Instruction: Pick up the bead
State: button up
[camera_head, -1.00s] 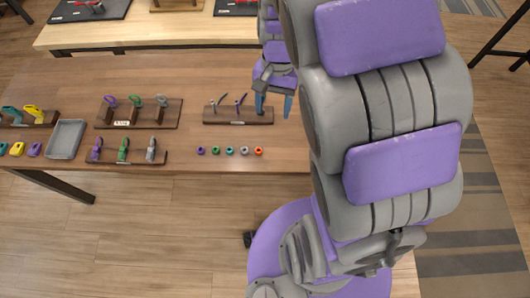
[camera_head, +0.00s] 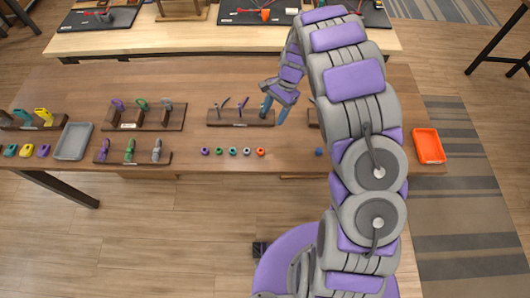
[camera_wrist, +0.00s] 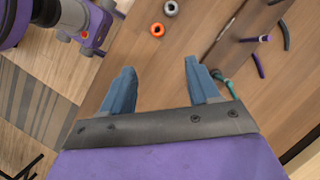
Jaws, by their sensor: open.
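A row of small ring-shaped beads lies on the near part of the brown table: purple (camera_head: 205,151), teal (camera_head: 219,151), green (camera_head: 233,151), grey (camera_head: 247,152) and orange (camera_head: 260,152). The wrist view shows the orange bead (camera_wrist: 157,30) and the grey bead (camera_wrist: 170,8) beyond my fingertips. A small blue object (camera_head: 319,152), perhaps another bead, lies farther right beside my arm. My gripper (camera_head: 273,112) is open and empty, above the table behind the orange bead. Its two blue fingers also show apart in the wrist view (camera_wrist: 160,68).
A wooden rack (camera_head: 238,122) with hooked tools stands beside my gripper. Two more racks (camera_head: 150,124) (camera_head: 131,158) and a grey tray (camera_head: 73,142) are left. An orange tray (camera_head: 428,146) is at the right. Table (camera_head: 285,160) is bare around the beads. My arm hides part of the table.

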jog(key=b, duration=0.2)
send_near(258, 154)
jog(key=shift+w+a+f, duration=0.25)
jog(key=shift+w+f, duration=0.35)
jog(key=shift+f, duration=0.15)
jog(key=shift+s+f, duration=0.15)
jog(key=shift+f, duration=0.3)
jog(key=shift+s+f, duration=0.2)
jog(key=shift+f, duration=0.2)
jog(key=x, duration=0.4)
jog(key=shift+s+f+b, duration=0.2)
jog(key=shift+f+b, duration=0.05)
jog(key=shift+b, duration=0.1)
jog(key=shift+c, duration=0.3)
jog(key=c, duration=1.1)
